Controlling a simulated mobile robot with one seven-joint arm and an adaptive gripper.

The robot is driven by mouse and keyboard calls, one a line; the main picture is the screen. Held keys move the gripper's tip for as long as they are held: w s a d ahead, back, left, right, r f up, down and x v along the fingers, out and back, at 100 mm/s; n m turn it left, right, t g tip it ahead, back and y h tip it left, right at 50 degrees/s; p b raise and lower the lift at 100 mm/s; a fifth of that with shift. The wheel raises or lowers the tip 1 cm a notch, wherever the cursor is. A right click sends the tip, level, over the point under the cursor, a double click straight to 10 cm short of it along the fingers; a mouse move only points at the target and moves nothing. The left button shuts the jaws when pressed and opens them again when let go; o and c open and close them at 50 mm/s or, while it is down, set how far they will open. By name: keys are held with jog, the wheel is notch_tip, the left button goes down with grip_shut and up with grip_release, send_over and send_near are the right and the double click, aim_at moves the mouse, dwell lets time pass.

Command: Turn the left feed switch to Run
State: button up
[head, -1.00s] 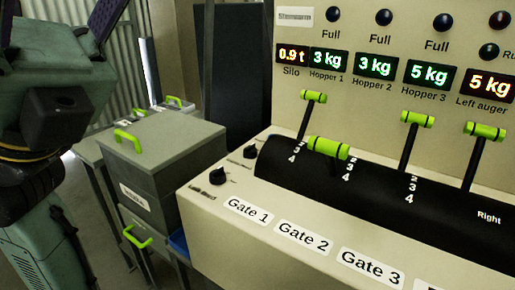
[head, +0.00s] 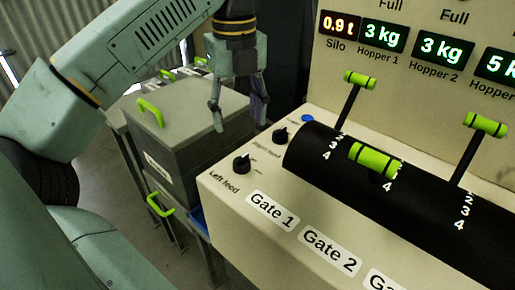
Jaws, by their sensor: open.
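The left feed switch (head: 241,164) is a small black knob on the left end of the cream console's sloping top. The label "Left feed" is printed in front of it; the small position marks beside it are too small to read. A second black knob (head: 280,135) sits behind it to the right, its label too small to read surely. My gripper (head: 238,128) hangs fingers down behind and above the left feed switch in the picture, near the grey bin. Its fingers are apart, with nothing between them, and it does not touch the knob.
Green-handled gate levers (head: 375,160) rise from the black drum right of the knobs. A blue button (head: 307,117) lies behind the second knob. A grey lidded bin (head: 180,125) with green handles stands left of the console (head: 225,190). Lit displays (head: 384,36) are on the upright panel.

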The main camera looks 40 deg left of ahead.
aim_at(241, 157)
notch_tip(241, 157, down, 11)
jog(key=shift+r+p, duration=0.2)
jog(key=shift+p, duration=0.45)
jog(key=shift+c, duration=0.5)
jog(key=c, duration=1.1)
